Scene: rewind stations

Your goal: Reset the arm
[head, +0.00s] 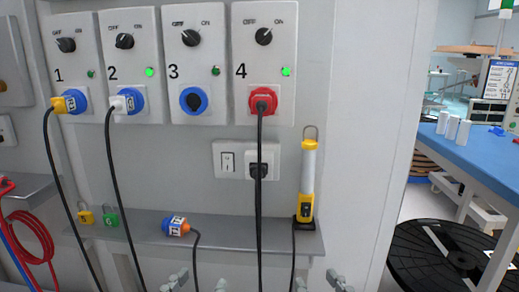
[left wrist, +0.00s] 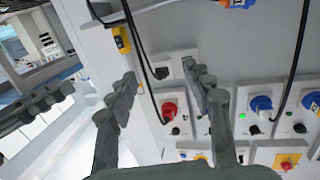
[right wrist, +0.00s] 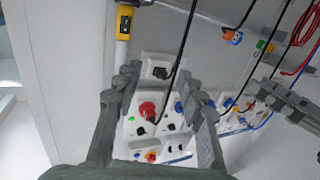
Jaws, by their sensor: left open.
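My left gripper (head: 197,284) and my right gripper (head: 318,284) show only their fingertips at the bottom edge of the head view, below the wall shelf. In the left wrist view my left gripper (left wrist: 160,88) has its fingers wide apart with nothing between them. In the right wrist view my right gripper (right wrist: 153,85) also has its fingers apart and is empty. Both grippers are apart from the wall panels. The other gripper's fingers show at the side of each wrist view. Most of both arms is hidden in the head view.
The shelf (head: 140,224) holds an orange-and-blue connector (head: 176,226) and an upright yellow lamp (head: 307,185). Yellow (head: 85,215) and green (head: 110,217) padlocks hang at its left. Black cables hang from panels 1, 2 and 4. A blue table (head: 480,150) stands right.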

